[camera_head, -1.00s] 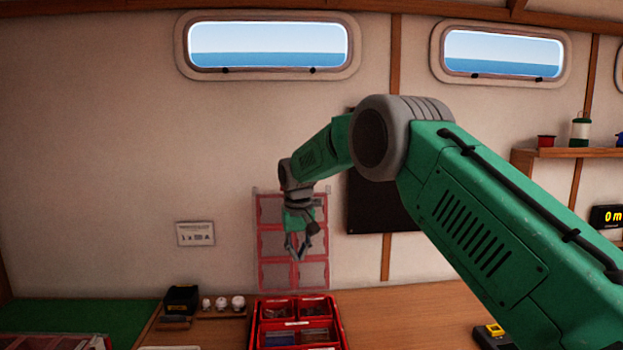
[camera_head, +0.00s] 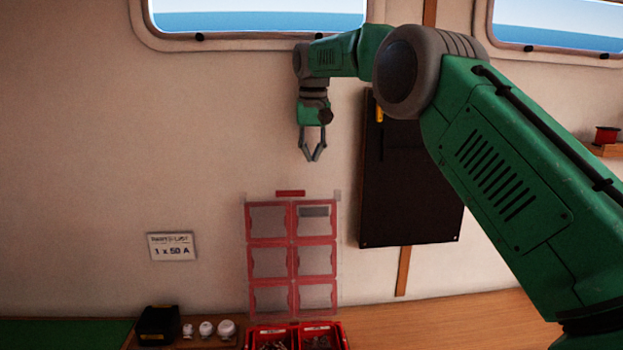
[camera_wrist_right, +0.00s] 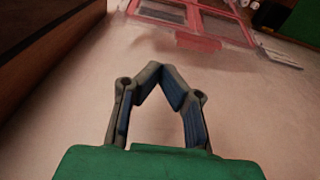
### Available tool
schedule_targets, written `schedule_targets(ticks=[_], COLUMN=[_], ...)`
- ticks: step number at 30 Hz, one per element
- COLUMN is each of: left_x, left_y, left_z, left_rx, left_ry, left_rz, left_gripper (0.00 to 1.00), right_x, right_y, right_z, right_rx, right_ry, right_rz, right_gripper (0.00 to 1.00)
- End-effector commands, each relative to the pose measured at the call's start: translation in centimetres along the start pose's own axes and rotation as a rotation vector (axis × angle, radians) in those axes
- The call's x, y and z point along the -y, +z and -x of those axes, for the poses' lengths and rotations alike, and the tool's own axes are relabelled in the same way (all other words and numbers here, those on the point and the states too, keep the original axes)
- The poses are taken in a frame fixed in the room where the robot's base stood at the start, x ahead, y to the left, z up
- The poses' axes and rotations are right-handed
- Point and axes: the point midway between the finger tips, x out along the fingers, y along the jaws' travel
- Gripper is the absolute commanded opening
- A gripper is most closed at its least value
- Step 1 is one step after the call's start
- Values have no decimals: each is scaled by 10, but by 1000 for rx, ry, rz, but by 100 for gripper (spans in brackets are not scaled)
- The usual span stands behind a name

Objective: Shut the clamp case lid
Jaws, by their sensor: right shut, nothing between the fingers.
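The clamp case (camera_head: 340,337) is a red compartment box on the bench at the bottom of the head view, cut by the frame edge. Its see-through lid (camera_head: 293,243) with red frames stands upright and open behind it, close to the wall. The lid also shows at the top of the right wrist view (camera_wrist_right: 205,22). My right gripper (camera_head: 313,158) is shut and empty, pointing down above the lid's top edge and apart from it. It also shows in the wrist view (camera_wrist_right: 162,70). My left gripper is not in view.
A black panel (camera_head: 410,185) hangs on the wall right of the lid. A small black box (camera_head: 157,325) and white knobs (camera_head: 206,328) stand left of the case. A paper sign (camera_head: 172,247) is on the wall. The bench right of the case (camera_head: 420,310) looks clear.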

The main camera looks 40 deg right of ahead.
Motion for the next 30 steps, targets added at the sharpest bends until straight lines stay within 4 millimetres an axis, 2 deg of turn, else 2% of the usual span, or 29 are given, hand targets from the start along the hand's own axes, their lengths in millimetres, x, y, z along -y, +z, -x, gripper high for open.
schedule_targets(ticks=[9, 15, 21, 30], left_x=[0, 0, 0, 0], left_y=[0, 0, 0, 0], left_z=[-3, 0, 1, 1], left_rx=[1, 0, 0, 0], left_ry=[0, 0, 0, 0], left_rz=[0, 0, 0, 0], left_gripper=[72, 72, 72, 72], right_x=[-5, -5, -4, -3], right_y=[-2, -3, -2, -2], right_z=[-58, -87, -100, -100], right_rx=[9, 6, 5, 4], right_ry=[-1, -2, -2, -2], right_rz=[0, -1, -1, 0], right_gripper=[0, 0, 0, 0])
